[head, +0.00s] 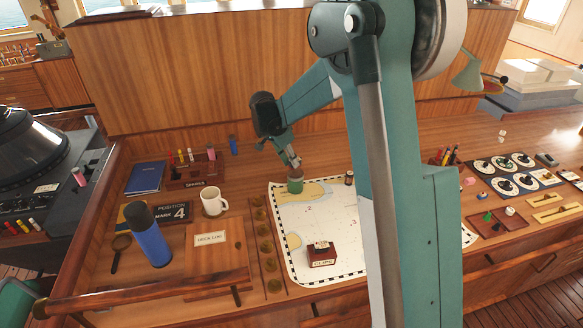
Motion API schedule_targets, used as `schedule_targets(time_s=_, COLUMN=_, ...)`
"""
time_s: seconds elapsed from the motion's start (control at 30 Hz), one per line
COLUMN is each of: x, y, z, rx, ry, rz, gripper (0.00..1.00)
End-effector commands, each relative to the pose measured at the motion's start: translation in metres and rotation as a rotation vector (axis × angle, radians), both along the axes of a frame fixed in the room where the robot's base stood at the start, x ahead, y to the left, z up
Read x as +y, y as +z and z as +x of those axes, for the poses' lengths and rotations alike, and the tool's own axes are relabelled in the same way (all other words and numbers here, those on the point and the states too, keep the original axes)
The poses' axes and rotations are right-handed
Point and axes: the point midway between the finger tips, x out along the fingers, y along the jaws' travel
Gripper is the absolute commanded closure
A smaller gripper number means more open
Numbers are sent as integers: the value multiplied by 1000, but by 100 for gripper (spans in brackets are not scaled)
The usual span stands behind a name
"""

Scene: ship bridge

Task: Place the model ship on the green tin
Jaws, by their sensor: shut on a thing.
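The green tin (295,186) stands upright on the white chart, near its upper left part. My gripper (294,164) points down right above the tin and is shut. A small brownish-grey thing (294,174) sits between the fingertips and the tin's top; it looks like the model ship, but it is too small to make out its shape. I cannot tell whether it touches the tin.
A small dark jar (349,178) is right of the tin. A white mug (213,202), a blue bottle (150,240) and a wooden deck log (213,262) stand left. Clear chart lies below the tin.

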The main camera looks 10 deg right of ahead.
Motion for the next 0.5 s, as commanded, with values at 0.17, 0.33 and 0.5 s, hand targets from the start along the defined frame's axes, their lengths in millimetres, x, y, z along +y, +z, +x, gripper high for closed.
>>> schedule_targets(time_s=0.17, x=0, y=-17, z=0, rx=0, ry=0, rz=0, gripper=92)
schedule_targets(time_s=0.33, x=0, y=-32, z=0, rx=0, ry=0, rz=0, gripper=92)
schedule_targets(time_s=0.5, x=0, y=-35, z=0, rx=0, ry=0, rz=0, gripper=92)
